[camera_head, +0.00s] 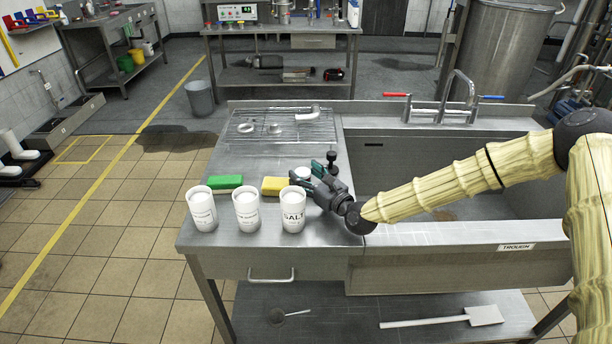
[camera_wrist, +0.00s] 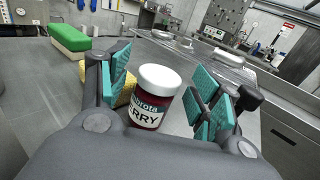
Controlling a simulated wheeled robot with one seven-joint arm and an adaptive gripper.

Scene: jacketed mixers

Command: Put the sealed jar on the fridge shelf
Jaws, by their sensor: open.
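The sealed jar (camera_wrist: 153,98) has a white lid, dark red contents and a label partly reading "RRY". It stands upright on the steel counter, and its white lid also shows in the head view (camera_head: 302,172). My gripper (camera_head: 316,170) is open and low over the counter. In the wrist view its teal-padded fingers (camera_wrist: 165,90) are on either side of the jar, with gaps visible between pads and jar. No fridge shelf can be made out.
Three white tubs, one labelled salt (camera_head: 293,212), stand at the counter's front left. A green block (camera_head: 225,182) and a yellow sponge (camera_head: 274,186) lie behind them. A wire rack (camera_head: 280,128) is at the back. The trough sink (camera_head: 440,170) is to the right.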

